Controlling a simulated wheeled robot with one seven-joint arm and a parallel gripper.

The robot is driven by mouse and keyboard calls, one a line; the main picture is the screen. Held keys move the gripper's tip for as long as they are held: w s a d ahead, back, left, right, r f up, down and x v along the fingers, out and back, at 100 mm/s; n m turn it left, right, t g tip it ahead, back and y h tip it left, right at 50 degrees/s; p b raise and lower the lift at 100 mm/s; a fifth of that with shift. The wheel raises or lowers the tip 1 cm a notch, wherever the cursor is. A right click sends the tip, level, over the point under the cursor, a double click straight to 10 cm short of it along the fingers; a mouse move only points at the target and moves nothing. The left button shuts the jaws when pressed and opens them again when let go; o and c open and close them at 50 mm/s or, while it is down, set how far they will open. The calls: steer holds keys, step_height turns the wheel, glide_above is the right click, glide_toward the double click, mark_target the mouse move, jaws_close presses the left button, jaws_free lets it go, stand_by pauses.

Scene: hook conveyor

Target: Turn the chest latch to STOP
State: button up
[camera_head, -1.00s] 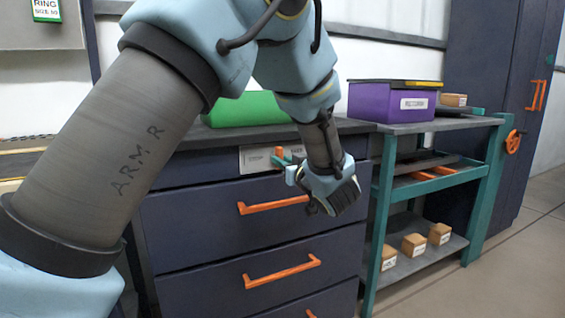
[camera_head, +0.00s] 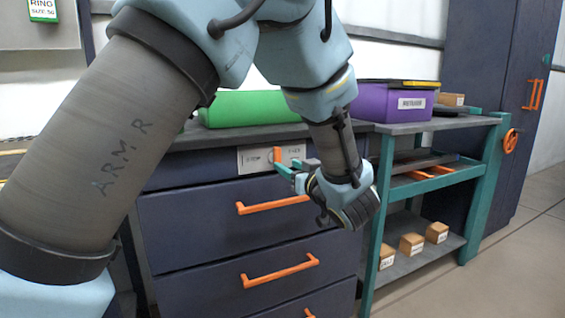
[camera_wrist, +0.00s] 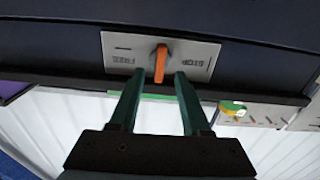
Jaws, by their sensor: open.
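The chest latch is an orange handle (camera_head: 277,155) on a pale plate (camera_head: 251,160) at the top front of the dark drawer chest (camera_head: 180,219). In the wrist view the handle (camera_wrist: 160,64) stands roughly upright in the picture, at the middle of its plate (camera_wrist: 116,44). The plate has a word on each side, too blurred to read surely. My gripper (camera_head: 298,167) is open, its green fingers pointing at the plate. In the wrist view my gripper's fingertips (camera_wrist: 159,73) lie either side of the handle's lower end, with gaps. I cannot tell the depth between them.
Orange drawer handles (camera_head: 280,270) stick out below. A green box (camera_head: 250,108) lies on the chest top. To the right, a teal-framed shelf (camera_head: 476,185) holds a purple bin (camera_head: 385,103) and several small blocks (camera_head: 412,243). Clear floor (camera_head: 500,270) lies at the lower right.

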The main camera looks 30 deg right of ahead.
steer(key=s, duration=0.5)
steer(key=shift+s+a, duration=0.3)
steer(key=shift+a, duration=0.1)
